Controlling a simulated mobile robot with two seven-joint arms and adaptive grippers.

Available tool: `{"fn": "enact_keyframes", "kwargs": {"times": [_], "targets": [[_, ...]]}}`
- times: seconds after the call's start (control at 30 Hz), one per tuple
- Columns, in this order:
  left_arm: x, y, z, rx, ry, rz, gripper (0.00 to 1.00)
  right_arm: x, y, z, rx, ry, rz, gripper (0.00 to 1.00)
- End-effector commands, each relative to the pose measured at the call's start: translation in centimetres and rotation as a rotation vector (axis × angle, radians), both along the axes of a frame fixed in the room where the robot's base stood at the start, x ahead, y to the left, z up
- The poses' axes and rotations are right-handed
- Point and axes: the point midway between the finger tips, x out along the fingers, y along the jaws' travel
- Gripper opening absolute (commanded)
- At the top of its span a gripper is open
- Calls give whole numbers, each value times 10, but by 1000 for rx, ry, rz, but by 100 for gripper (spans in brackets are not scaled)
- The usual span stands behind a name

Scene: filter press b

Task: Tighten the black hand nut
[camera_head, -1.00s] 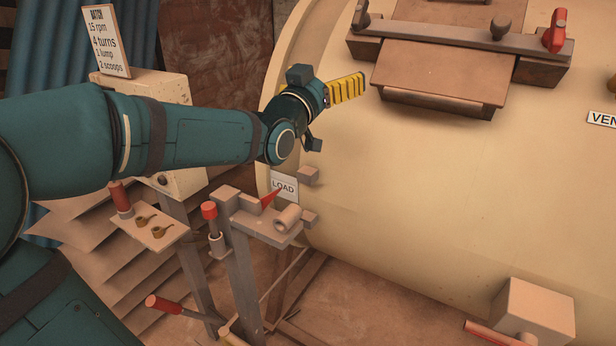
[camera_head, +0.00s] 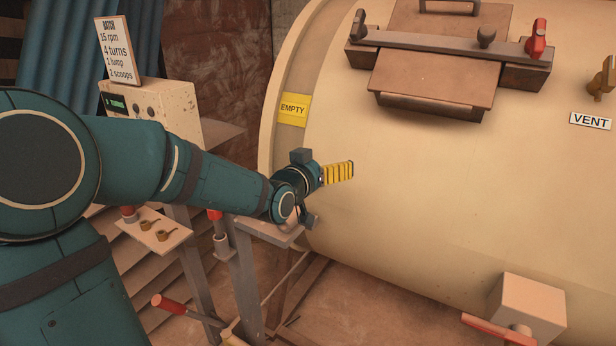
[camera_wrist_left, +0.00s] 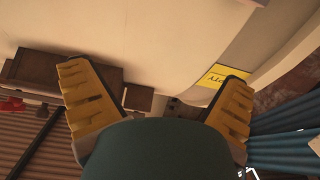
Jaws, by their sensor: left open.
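A dark knob (camera_head: 487,37), which looks like the black hand nut, stands on the metal clamp bar (camera_head: 430,38) across the drum's hatch (camera_head: 432,80) at the top of the head view. A red handle (camera_head: 538,36) is at the bar's right end and a dark fitting (camera_head: 359,24) at its left. My left gripper (camera_head: 340,172), with yellow ribbed fingers, is below and left of the hatch, in front of the drum, apart from the nut. In the left wrist view its fingers (camera_wrist_left: 155,80) are spread with nothing held between them. My right gripper is not in view.
The large cream drum (camera_head: 420,200) fills the right side, with yellow EMPTY (camera_head: 293,109) and VENT (camera_head: 590,121) labels. A control box (camera_head: 165,110), a small shelf (camera_head: 165,238) and a stand (camera_head: 245,270) are at left. A box with a red lever (camera_head: 530,305) sits lower right.

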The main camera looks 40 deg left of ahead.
Motion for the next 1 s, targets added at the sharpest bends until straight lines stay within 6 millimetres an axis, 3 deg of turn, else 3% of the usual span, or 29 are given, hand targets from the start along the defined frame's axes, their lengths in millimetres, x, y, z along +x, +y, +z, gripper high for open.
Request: {"fn": "enact_keyframes", "kwargs": {"times": [0.23, 0.83, 0.93, 1.0], "targets": [[4, -8, -19, -18, 40, -13, 100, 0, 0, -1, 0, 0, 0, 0], [5, -9, -22, -20, 45, -14, 100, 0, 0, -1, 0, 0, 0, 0], [7, -17, -38, -35, 80, -26, 100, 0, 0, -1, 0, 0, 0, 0], [11, -28, -64, -56, 132, -44, 100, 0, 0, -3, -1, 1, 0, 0]]}}
